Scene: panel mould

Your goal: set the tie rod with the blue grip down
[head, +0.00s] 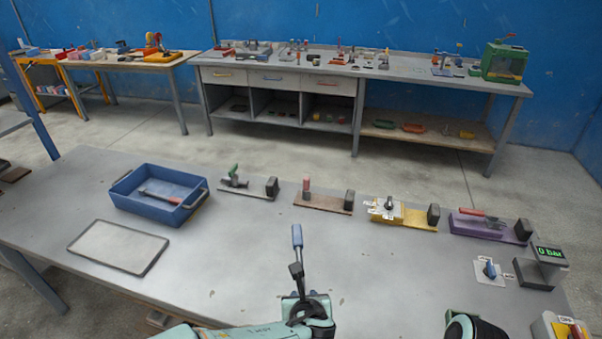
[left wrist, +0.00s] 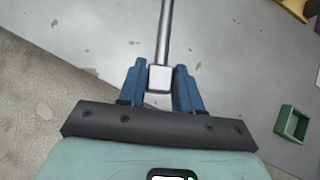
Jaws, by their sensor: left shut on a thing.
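In the left wrist view the blue fingers (left wrist: 160,84) close on a pale block at the end of the rod (left wrist: 164,32). The rod runs away from the fingers, and its blue grip is out of that view.
A blue bin (head: 122,189) holds a tool with a red part. A flat pale tray (head: 118,246) lies in front of it. Several fixtures, including a purple one (head: 482,226), line the table's far edge. A gauge (head: 549,252) stands at right. The table's middle is clear.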

